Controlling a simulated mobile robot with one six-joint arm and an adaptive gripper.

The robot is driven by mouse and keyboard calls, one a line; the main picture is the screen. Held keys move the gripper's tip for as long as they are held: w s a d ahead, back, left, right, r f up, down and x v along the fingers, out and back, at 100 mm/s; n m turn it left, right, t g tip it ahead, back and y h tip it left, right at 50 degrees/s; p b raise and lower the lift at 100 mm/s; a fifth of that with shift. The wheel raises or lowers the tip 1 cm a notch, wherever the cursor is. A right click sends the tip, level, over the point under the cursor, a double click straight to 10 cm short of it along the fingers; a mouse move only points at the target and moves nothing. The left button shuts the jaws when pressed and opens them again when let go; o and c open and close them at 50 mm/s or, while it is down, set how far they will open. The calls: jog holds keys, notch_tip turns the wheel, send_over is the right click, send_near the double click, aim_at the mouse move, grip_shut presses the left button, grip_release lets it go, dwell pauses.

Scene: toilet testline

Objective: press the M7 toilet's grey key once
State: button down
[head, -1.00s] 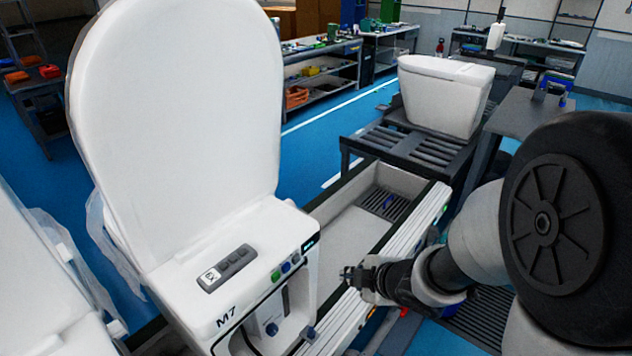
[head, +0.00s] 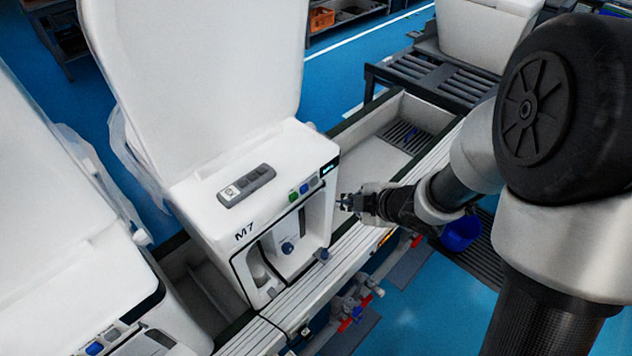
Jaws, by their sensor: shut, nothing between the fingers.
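The M7 toilet (head: 215,215) is white with its lid raised, and "M7" is printed on its front corner. On its front edge is a row of small keys: a green key (head: 294,196), a blue key (head: 304,189) and a grey key (head: 313,181), with a small lit display (head: 329,168) to their right. My gripper (head: 343,202) is shut and empty. It is just right of and slightly lower than the grey key in the picture, its fingertips pointing left toward the toilet. It appears apart from the key; the exact gap is hard to tell.
A grey remote (head: 246,186) lies on top of the M7 toilet. Another white toilet (head: 60,250) stands at the left, and one more (head: 485,35) at the back right. The line's rail (head: 335,265) runs below my gripper. Blue floor (head: 415,305) is open at the front.

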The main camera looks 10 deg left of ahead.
jog(key=shift+w+a, duration=0.85)
jog(key=shift+a, duration=0.2)
jog(key=shift+w+a, duration=0.8)
jog(key=shift+a, duration=0.25)
jog(key=shift+w+a, duration=0.25)
jog(key=shift+a, duration=0.05)
jog(key=shift+w+a, duration=0.3)
jog(key=shift+a, duration=0.1)
dwell(0.5)
jog(key=shift+d, duration=0.1)
jog(key=shift+s+d, duration=0.6)
dwell(0.3)
jog(key=s+d, duration=0.1)
jog(key=d, duration=0.1)
jog(key=s+d, duration=0.2)
dwell(0.4)
